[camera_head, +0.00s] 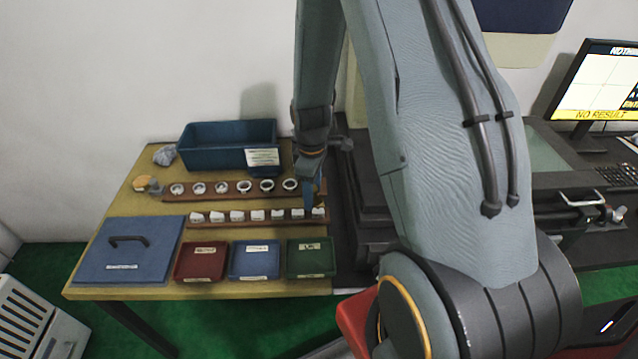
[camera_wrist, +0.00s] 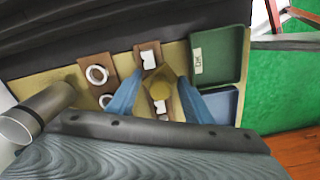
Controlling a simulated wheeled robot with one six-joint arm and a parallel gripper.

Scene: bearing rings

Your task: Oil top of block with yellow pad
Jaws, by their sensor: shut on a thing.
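In the head view my gripper (camera_head: 313,192) is over the right end of the block row, and the pad does not show clearly there. Several white blocks (camera_head: 257,215) sit along a brown strip (camera_head: 205,224). In the wrist view one white block (camera_wrist: 148,59) shows just beyond the pad, and another (camera_wrist: 160,106) is partly visible between the fingers. I cannot tell whether the pad touches a block.
Several rings (camera_head: 221,187) stand on a second strip behind the blocks. Red (camera_head: 201,262), blue (camera_head: 254,262) and green (camera_head: 311,260) trays lie in front. Dark equipment (camera_head: 365,225) borders the table's right side.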

